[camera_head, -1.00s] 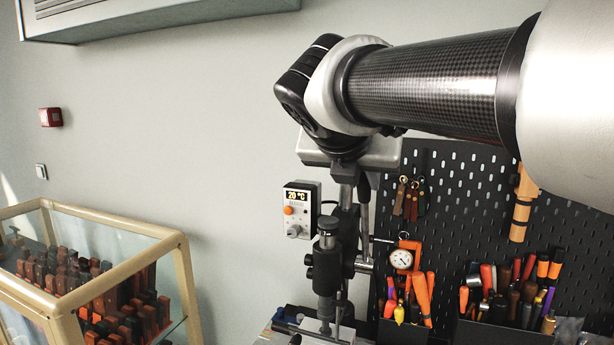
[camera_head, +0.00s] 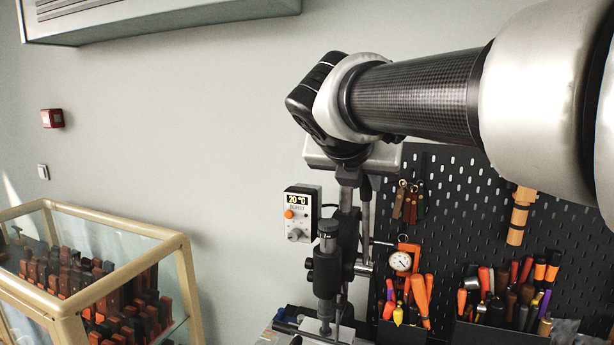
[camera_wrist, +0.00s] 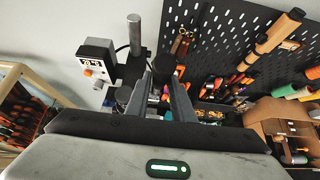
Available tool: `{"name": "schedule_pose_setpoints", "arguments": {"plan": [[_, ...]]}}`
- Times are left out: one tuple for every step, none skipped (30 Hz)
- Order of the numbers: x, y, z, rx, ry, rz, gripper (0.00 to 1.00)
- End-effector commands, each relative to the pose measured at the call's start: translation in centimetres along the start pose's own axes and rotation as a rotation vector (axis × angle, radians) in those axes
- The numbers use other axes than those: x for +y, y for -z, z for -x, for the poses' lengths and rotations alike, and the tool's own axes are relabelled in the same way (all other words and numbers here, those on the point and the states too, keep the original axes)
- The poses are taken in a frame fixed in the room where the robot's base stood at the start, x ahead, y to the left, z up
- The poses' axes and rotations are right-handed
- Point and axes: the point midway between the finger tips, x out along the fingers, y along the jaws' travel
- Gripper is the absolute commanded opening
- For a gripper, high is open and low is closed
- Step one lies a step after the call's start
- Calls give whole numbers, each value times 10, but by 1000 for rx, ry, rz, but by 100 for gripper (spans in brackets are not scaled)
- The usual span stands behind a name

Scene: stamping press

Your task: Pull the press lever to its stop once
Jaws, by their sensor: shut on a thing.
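The stamping press (camera_head: 327,272) stands at the lower middle of the head view, with a dark upright body. In the wrist view its bright metal post (camera_wrist: 134,36) shows left of my fingers. My gripper (camera_head: 356,203) points down beside the upper part of the press. Its two fingers also show in the wrist view (camera_wrist: 163,92), close together. They are shut on the press lever, whose dark grip (camera_wrist: 163,67) appears between them. The fingers and wrist hide much of the lever, so its exact angle cannot be told.
A controller box (camera_head: 298,212) reading 20 °C is on the wall just left of the press. A black pegboard (camera_head: 455,205) with tools and tool bins is close on the right. A glass-topped case (camera_head: 120,288) with stamps stands at left.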

Motion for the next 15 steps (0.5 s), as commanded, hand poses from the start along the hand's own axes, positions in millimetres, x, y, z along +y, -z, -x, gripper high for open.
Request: {"name": "schedule_pose_setpoints", "arguments": {"plan": [[-1, -7, -5, 6, 5, 2, 0], [-1, -11, -8, 5, 4, 2, 0], [-1, -15, -12, 5, 4, 2, 0], [-1, -19, -14, 5, 5, 2, 0], [-1, -22, -17, 3, 4, 1, 0], [-1, -26, -20, 3, 4, 2, 0], [-1, -28, -22, 2, 4, 2, 0], [-1, -30, -24, 1, 3, 2, 0], [-1, -32, -26, 0, 2, 2, 0], [-1, -33, -27, -1, 1, 2, 0], [0, -33, -28, -2, 1, 2, 0], [0, -34, -29, -3, 1, 2, 0], [-1, -34, -29, -4, 0, 2, 0], [-1, -34, -29, -5, 0, 2, 0], [0, -34, -29, -6, 0, 2, 0]]}}
